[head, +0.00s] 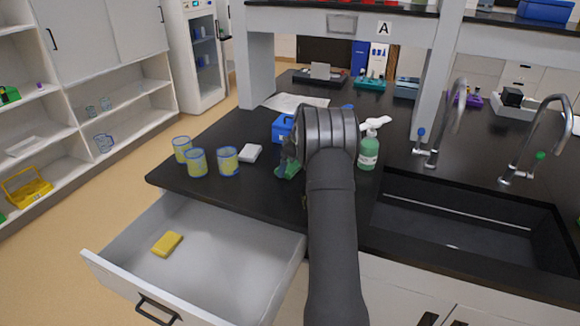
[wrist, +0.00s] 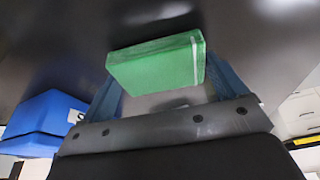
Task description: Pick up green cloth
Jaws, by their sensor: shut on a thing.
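The green cloth (wrist: 155,66) is a folded block with a pale stripe near one end, seen in the wrist view. My gripper (wrist: 165,85) is shut on it, with one blue finger on each side. In the head view the green cloth (head: 289,170) shows just left of my arm, over the black counter. My arm hides part of it and most of my gripper there. I cannot tell whether the cloth touches the counter.
Several yellow-and-blue cups (head: 196,162) and a white block (head: 250,153) stand to the left. A blue box (head: 282,128) is behind. The open drawer (head: 215,265) holds a yellow sponge (head: 167,244).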

